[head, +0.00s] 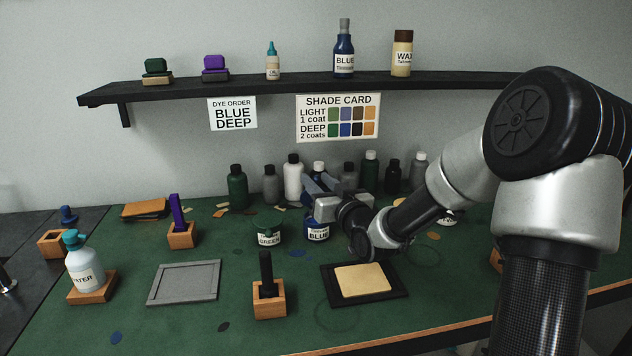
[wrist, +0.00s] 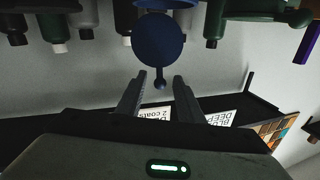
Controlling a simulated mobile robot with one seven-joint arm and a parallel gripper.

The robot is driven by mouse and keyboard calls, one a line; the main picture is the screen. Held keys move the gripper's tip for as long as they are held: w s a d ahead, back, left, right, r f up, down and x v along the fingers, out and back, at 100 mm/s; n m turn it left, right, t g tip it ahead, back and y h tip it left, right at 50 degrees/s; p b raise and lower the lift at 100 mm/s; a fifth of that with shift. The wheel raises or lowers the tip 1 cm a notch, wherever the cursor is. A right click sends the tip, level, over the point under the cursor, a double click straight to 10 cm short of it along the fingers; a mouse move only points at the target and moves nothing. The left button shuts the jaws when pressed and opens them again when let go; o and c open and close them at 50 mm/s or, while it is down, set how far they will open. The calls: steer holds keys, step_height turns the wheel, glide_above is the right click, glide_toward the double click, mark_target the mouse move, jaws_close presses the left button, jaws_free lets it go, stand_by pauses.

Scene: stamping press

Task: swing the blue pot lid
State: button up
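The blue pot (head: 318,233), labelled BLUE, stands on the green bench top, just below my gripper (head: 315,184) in the head view. In the wrist view, the blue lid (wrist: 160,40) shows as a round face, so it appears raised on edge, with a short tab and knob (wrist: 161,85) on its rim. My gripper (wrist: 158,84) is open there, and the knob lies between the fingertips with gaps on both sides. In the head view the gripper partly hides the lid.
The green pot (head: 268,236) stands close on the left, its lid flat. Several bottles (head: 293,178) line the wall behind. A black-handled wooden block (head: 268,290) and a dark tray (head: 395,290) with a tan piece are in front.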

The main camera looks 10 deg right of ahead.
steer(key=shift+w+a, duration=0.15)
steer(key=shift+w, duration=0.55)
